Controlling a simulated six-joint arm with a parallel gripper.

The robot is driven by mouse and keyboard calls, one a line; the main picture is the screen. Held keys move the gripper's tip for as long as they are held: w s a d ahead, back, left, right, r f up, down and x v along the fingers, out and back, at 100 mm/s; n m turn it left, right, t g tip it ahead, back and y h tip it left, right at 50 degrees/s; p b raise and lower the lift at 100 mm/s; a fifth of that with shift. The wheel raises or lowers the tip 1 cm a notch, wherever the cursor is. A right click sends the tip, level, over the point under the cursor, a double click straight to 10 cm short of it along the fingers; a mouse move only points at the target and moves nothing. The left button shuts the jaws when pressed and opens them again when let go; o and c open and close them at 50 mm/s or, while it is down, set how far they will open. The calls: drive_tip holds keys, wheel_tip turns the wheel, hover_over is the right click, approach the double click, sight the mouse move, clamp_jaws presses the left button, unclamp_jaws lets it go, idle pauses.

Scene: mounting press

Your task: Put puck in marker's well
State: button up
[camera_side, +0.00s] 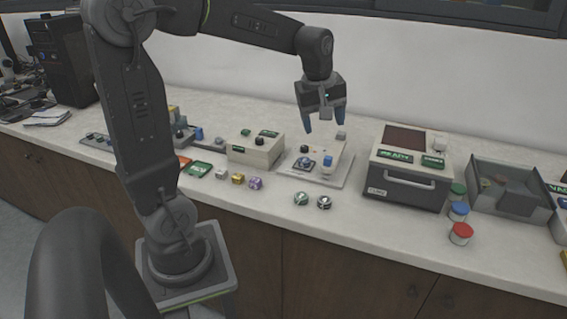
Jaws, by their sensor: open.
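Two small round pucks lie near the counter's front edge, a green-and-white one (301,199) and a black-and-white one (324,202); which one the task means I cannot tell. A pale platform (338,181) behind them carries a dark blue fitting (304,163), a blue-and-white upright piece (327,163) and other small parts. It may be the marker, but I cannot make out a well in it. My gripper (325,127) is open, with blue fingers pointing down above the platform's back part. No puck shows between the fingers.
A beige box (255,149) stands left of the platform and a dark-fronted box with a handle (405,185) stands right. Small coloured blocks (238,178) lie front left. Lidded jars (461,234) and a grey tray (508,204) are at right. The front counter near the pucks is clear.

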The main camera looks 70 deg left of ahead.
drive_tip(key=s+d+m+t+h, duration=0.1)
drive_tip(key=s+d+m+t, duration=0.2)
drive_tip(key=s+d+m, duration=1)
drive_tip(key=s+m, duration=0.2)
drive_tip(key=shift+m, duration=0.3)
drive_tip(key=shift+f, duration=0.1)
idle(0.8)
